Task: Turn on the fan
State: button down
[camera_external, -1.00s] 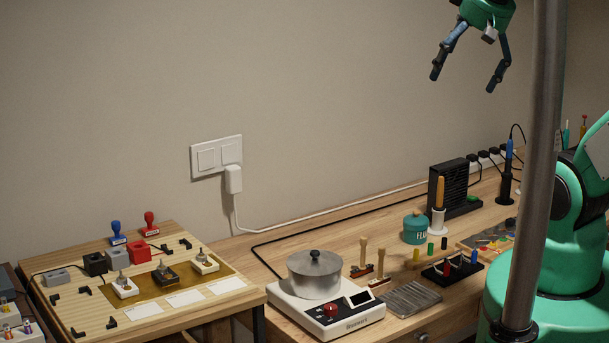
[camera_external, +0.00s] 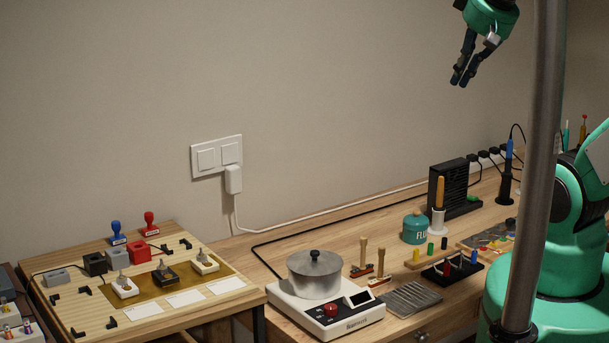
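The fan (camera_external: 448,191) is a black, upright, slatted box near the back of the wooden workbench, against the wall. A small green spot (camera_external: 472,198) shows at its foot on the right; I cannot tell whether it is a button. My gripper (camera_external: 459,83) hangs in the air at the top, well above the fan and apart from everything. Its two dark fingers are close together and empty, with their tips nearly touching.
A tool with an orange handle stands in a white holder (camera_external: 437,222) before the fan. A teal flux jar (camera_external: 415,229) is left of it. A soldering iron (camera_external: 508,150) stands to the right. A grey post (camera_external: 535,200) blocks part of the view. The air above the bench is free.

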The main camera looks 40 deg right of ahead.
jog(key=w+d+g+b, duration=0.1)
jog(key=w+d, duration=0.3)
jog(key=w, duration=0.3)
jog(key=w+d, duration=0.3)
jog(key=w, duration=0.5)
jog(key=w+d+f+b, duration=0.1)
jog(key=w+d+f, duration=0.7)
jog(key=w+d, duration=0.45)
jog(key=w+d+f+g, duration=0.1)
jog(key=w+d+f, duration=0.2)
jog(key=d+f, duration=1)
jog(key=w+d+f+g+b, duration=0.1)
jog(key=w+d+f, duration=0.3)
jog(key=d+f, duration=0.9)
jog(key=d, duration=0.3)
jog(key=shift+f, duration=0.25)
jog(key=shift+a+f, duration=0.1)
jog(key=shift+f, duration=0.05)
jog(key=b, duration=0.3)
send_over(470, 197)
jog(key=f, duration=1.1)
jog(key=shift+s+f, duration=0.3)
jog(key=shift+f, duration=0.05)
jog(key=shift+s+f, duration=0.1)
jog(key=shift+f, duration=0.7)
